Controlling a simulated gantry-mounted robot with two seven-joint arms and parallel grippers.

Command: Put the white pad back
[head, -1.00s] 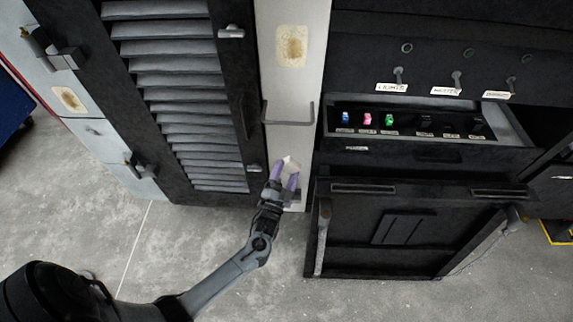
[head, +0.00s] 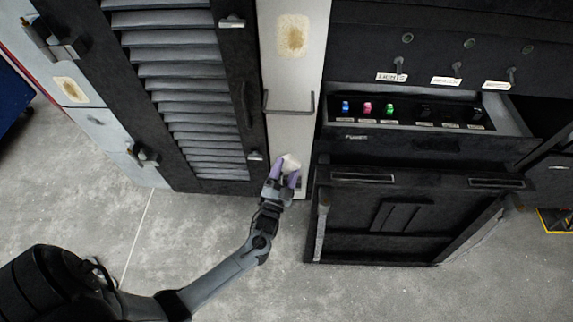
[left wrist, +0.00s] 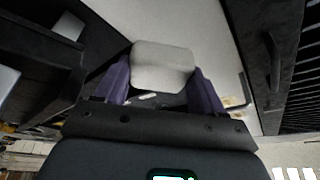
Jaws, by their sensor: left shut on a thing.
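The white pad (head: 291,162) is held between the purple fingers of my left gripper (head: 284,178), which is shut on it. In the left wrist view the pad (left wrist: 162,66) looks like a pale rounded block between the two fingers (left wrist: 163,84). In the head view the pad is in front of the lower part of a narrow white panel (head: 291,124), below a metal bar handle (head: 289,112). I cannot tell whether the pad touches the panel. My right gripper is not in view.
A louvred black door (head: 182,82) is left of the panel. On the right, an open drawer (head: 511,122) holds several coloured fuses, above a dark lowered flap (head: 398,245). Tan worn patches mark the panel (head: 292,36) and left wall (head: 71,90). Grey floor (head: 215,225) is clear.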

